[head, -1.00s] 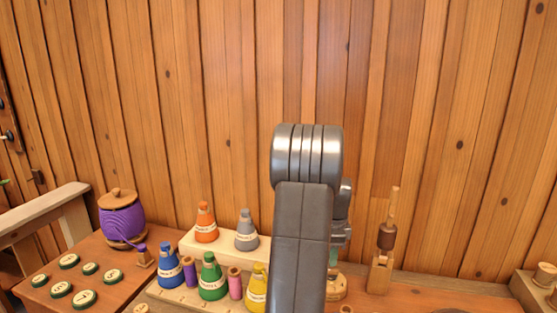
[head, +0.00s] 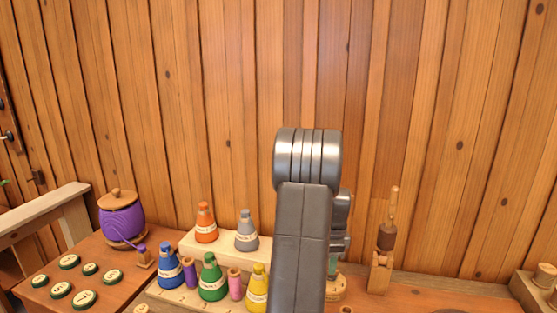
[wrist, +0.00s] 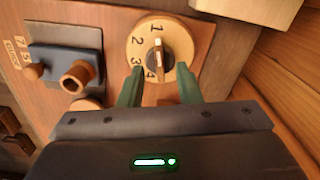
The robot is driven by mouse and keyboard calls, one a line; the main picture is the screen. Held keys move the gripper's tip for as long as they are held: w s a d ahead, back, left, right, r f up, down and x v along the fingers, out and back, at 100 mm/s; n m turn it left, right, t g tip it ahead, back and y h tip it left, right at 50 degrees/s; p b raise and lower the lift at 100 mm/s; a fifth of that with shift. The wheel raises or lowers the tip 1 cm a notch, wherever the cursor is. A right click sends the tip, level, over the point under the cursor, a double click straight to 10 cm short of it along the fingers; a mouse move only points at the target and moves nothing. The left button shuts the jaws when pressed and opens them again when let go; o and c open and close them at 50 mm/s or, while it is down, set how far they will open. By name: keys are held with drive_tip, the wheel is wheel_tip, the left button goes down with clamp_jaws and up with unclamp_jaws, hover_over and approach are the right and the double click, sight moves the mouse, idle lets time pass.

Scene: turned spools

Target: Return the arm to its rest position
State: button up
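My arm stands in the middle of the head view and hides most of my gripper there. In the wrist view my gripper (wrist: 160,68) has two green fingers set well apart, with nothing held between them. Beyond the fingertips is a round wooden dial (wrist: 148,30) numbered 1 to 4, with a pale pointer knob at its centre. The fingertips overlap the dial's lower edge in the picture; I cannot tell whether they touch it. In the head view a round wooden piece (head: 336,290) shows partly beside my arm.
Coloured cones, such as the orange one (head: 206,223) and the green one (head: 211,277), stand on stepped pale blocks left of my arm. A plank wall (head: 430,120) is behind.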

wheel_tip(320, 180, down, 2)
drive_tip(key=shift+f, duration=0.1)
drive_tip(key=shift+n, duration=0.3)
drive_tip(key=n+p, duration=0.1)
drive_tip(key=n, duration=0.3)
drive_tip(key=shift+s, duration=0.1)
drive_tip(key=shift+f+n+p, duration=0.1)
drive_tip(key=shift+n+p, duration=0.3)
drive_tip(key=shift+n, duration=1.4)
drive_tip(key=shift+s, duration=0.1)
